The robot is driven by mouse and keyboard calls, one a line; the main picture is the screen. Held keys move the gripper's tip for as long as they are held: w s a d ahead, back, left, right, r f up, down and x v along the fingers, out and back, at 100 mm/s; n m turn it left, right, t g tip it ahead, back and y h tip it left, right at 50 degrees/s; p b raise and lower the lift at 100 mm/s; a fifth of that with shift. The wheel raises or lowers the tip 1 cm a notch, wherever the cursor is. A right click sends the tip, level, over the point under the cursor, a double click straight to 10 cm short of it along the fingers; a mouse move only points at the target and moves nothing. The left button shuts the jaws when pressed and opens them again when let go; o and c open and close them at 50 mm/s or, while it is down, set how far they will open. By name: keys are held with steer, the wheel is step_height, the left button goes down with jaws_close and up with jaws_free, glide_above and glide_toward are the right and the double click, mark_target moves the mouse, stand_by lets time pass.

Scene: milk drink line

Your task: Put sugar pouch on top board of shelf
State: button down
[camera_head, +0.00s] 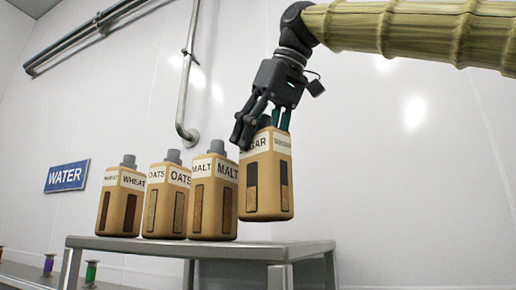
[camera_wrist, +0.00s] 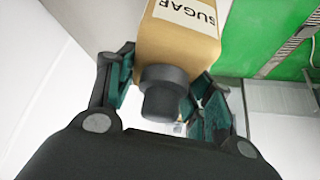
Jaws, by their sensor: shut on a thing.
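The sugar pouch (camera_head: 266,190) is tan with dark strips and a white label reading SUGAR. In the head view it is at the right end of the row of pouches, near the front right of the shelf's top board (camera_head: 205,244). It looks upright, and I cannot tell if its base touches the board. My gripper (camera_head: 262,118) is shut on its upper part from above. In the wrist view my gripper (camera_wrist: 165,92) has a finger on either side of the pouch (camera_wrist: 180,45), by its dark cap. The fingers partly hide the label in the head view.
Pouches labelled WHEAT (camera_head: 121,205), OATS (camera_head: 166,205) and MALT (camera_head: 213,205) stand on the same board, left of the sugar pouch. MALT is close beside it. A metal pipe (camera_head: 186,80) runs down the wall behind. The board's right end looks clear.

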mark_target(265, 176)
steer(key=shift+s+f, duration=0.15)
steer(key=shift+f, duration=0.2)
step_height(265, 176, down, 2)
steer(key=shift+d+f+p, duration=0.1)
steer(key=shift+p, duration=0.4)
steer(key=c, duration=0.6)
jaws_free()
steer(key=shift+f, duration=0.1)
